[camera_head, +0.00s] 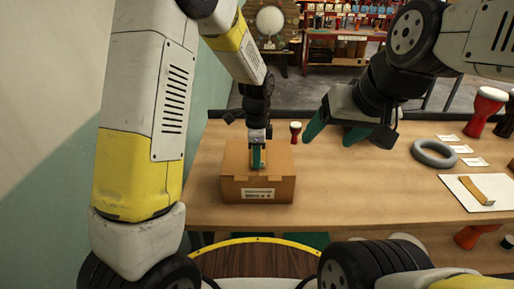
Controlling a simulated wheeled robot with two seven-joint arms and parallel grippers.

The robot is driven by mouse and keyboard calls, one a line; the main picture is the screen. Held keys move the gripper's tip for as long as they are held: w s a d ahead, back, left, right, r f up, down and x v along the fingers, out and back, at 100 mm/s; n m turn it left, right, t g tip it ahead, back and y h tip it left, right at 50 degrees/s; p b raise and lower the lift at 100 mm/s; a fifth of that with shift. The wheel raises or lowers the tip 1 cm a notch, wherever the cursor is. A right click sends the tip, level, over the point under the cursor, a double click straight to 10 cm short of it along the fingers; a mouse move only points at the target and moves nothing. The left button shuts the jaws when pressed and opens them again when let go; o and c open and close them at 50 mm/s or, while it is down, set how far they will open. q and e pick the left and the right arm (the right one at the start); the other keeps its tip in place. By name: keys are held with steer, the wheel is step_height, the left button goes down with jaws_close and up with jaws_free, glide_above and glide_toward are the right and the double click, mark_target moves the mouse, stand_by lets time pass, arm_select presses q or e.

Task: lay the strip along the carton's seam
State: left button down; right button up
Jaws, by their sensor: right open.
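The brown cardboard carton (230,188) stands near the left end of the wooden table, with a printed label on its front. My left gripper (258,160) points down at the carton's top, its teal fingers hiding the middle of the seam. Whether its fingers are apart or touch the carton cannot be told. A tan-orange strip (470,188) lies on a white sheet (490,203) at the right of the table. My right gripper (338,128) is open, with teal fingers apart, above the table right of the carton. It is well to the left of the strip.
A grey ring (433,153) and small white cards (475,162) lie near the strip. A small red drum (295,131) stands behind the carton, and larger red drums (486,108) stand at the back right. The table's middle is clear.

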arm_select(q)
steer(key=shift+f, duration=0.35)
steer(key=c, duration=1.6)
jaws_free()
step_height(320, 180, up, 8)
steer(key=shift+a+f, duration=0.1)
steer(key=s+a+r+n+t, duration=0.2)
steer(key=s+a+r+n, duration=0.2)
steer(key=s+n, duration=0.1)
steer(key=s+a+r+n+t+h, duration=0.1)
steer(key=s+a+r+n+t, duration=0.1)
steer(key=s+a+r+n, duration=0.3)
steer(key=s+a+r+n+t+h, duration=0.1)
steer(key=s+a+r+n+t, duration=0.1)
steer(key=s+a+r+n, duration=0.2)
steer(key=shift+s+a+r+n, duration=0.1)
steer(key=shift+s+r+n, duration=0.1)
steer(key=shift+s+n, duration=0.55)
steer(key=shift+s+a+r+n, duration=0.1)
steer(key=shift+s+r+n, duration=0.25)
steer(key=shift+s, duration=0.65)
steer(key=shift+s+a+r+n, duration=0.1)
steer(key=shift+s+n, duration=0.5)
steer(key=shift+s, duration=0.3)
